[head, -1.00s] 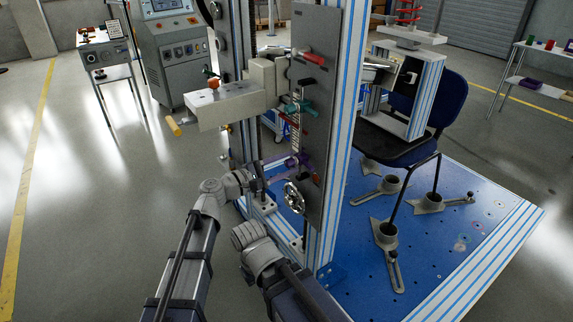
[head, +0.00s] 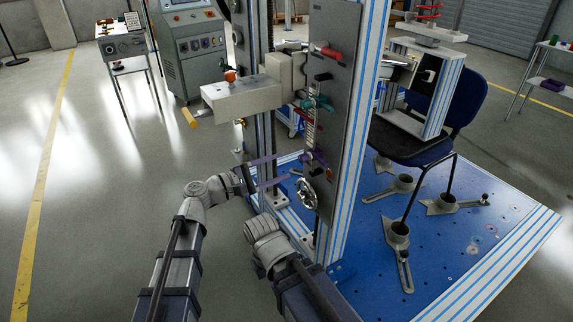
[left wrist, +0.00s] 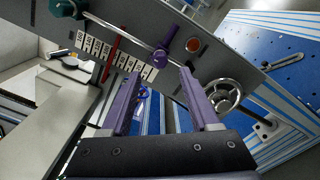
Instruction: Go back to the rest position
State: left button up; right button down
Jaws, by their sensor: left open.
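My left gripper (head: 280,169) is open, with its two purple fingers apart and nothing between them. It is beside the grey upright panel (head: 335,115) of the test rig, left of the purple knob (head: 314,157) and the handwheel (head: 306,194). In the left wrist view, the open fingers (left wrist: 160,78) point at the panel; the purple knob (left wrist: 166,48) shows beyond and between their tips, apart from them. The handwheel (left wrist: 224,95) is right of the right finger. My right arm shows at bottom centre in the head view, but its gripper fingers do not show.
A blue perforated base plate (head: 455,235) carries the rig and a dark blue chair (head: 465,100). A light grey block (head: 243,100) juts left from the rig. A control cabinet (head: 190,55) and small table (head: 125,48) stand behind. The floor at left is clear.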

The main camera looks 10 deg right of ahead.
pick_arm(q)
jog(key=shift+a, duration=0.1)
dwell(0.3)
jog(key=s+a+f+m+g+y, duration=0.2)
jog(key=s+a+f+m+y, duration=0.15)
jog(key=f, duration=0.35)
jog(key=s+a+f+m+g+y, duration=0.1)
jog(key=s+a+f+m+y, duration=0.3)
jog(key=f, duration=0.3)
jog(key=s+a+f+m+g+y, duration=0.1)
jog(key=s+a+f+y, duration=0.2)
jog(key=a, duration=0.4)
jog(key=s+a+f+m+g+y, duration=0.1)
jog(key=s+a+f+y, duration=0.15)
jog(key=a, duration=0.35)
jog(key=s+a+f+m+y, duration=0.2)
jog(key=a+f+y, duration=0.15)
jog(key=a, duration=0.35)
jog(key=s+d+r+m+g+y, duration=0.1)
jog(key=s+d+m, duration=0.15)
jog(key=d, duration=0.35)
jog(key=s+d+m+y, duration=0.1)
jog(key=s+d, duration=0.2)
jog(key=d, duration=0.2)
notch_tip(320, 180, up, 26)
jog(key=p, duration=2.6)
jog(key=shift+s+d+r, duration=0.15)
jog(key=shift+d, duration=0.05)
